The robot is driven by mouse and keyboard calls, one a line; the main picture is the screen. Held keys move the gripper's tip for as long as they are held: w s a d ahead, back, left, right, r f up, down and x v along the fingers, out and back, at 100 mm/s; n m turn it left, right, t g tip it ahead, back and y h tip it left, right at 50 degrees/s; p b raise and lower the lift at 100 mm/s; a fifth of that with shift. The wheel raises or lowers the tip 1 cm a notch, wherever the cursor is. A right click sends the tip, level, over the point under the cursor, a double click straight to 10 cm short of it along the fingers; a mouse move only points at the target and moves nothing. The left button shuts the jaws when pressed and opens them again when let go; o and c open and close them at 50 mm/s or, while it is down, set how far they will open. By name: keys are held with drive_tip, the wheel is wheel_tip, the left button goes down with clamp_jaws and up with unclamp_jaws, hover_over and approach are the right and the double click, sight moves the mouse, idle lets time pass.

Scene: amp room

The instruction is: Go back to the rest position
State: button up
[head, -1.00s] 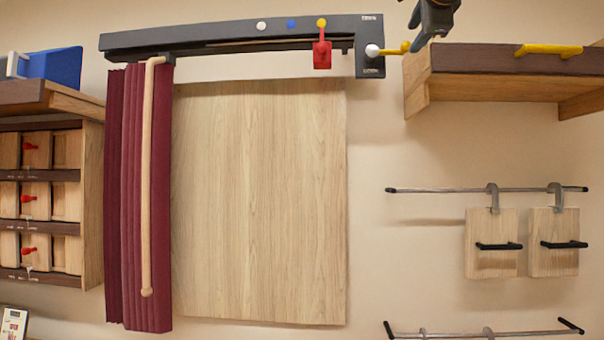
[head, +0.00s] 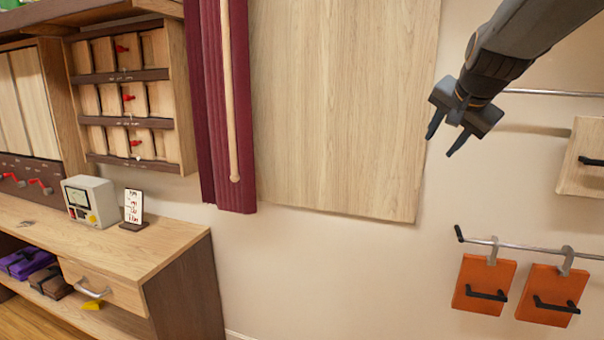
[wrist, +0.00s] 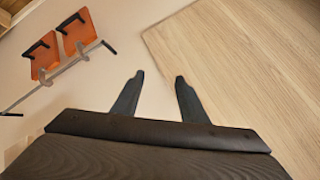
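My gripper (head: 441,138) is in the upper right of the head view, in front of the wall beside the right edge of the pale wood panel (head: 335,100). Its two dark fingers are spread apart with nothing between them. In the wrist view the fingers (wrist: 155,95) are also apart and empty, with bare wall beyond them. The panel's corner shows at the right of the wrist view (wrist: 240,70).
A dark red curtain (head: 203,110) with a wooden rod (head: 231,120) hangs left of the panel. Orange boards (head: 484,284) hang from a metal rail (head: 520,250) at lower right. A wooden desk (head: 130,245) holds a meter box (head: 90,200) and a small card (head: 133,207).

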drive_tip(key=s+a+f+n+g, duration=0.2)
drive_tip(key=s+a+f+n, duration=0.1)
drive_tip(key=s+f, duration=0.5)
drive_tip(key=s+a+f+n+g+y, duration=0.1)
drive_tip(key=s+a+f+n+g, duration=0.2)
drive_tip(key=s+f, duration=0.6)
drive_tip(key=s+a+f+n+g, duration=0.3)
drive_tip(key=s+a+f, duration=0.4)
drive_tip(key=f, duration=0.8)
drive_tip(key=shift+s+f+n, duration=0.3)
drive_tip(key=shift+s+n, duration=0.45)
drive_tip(key=shift+n, duration=0.05)
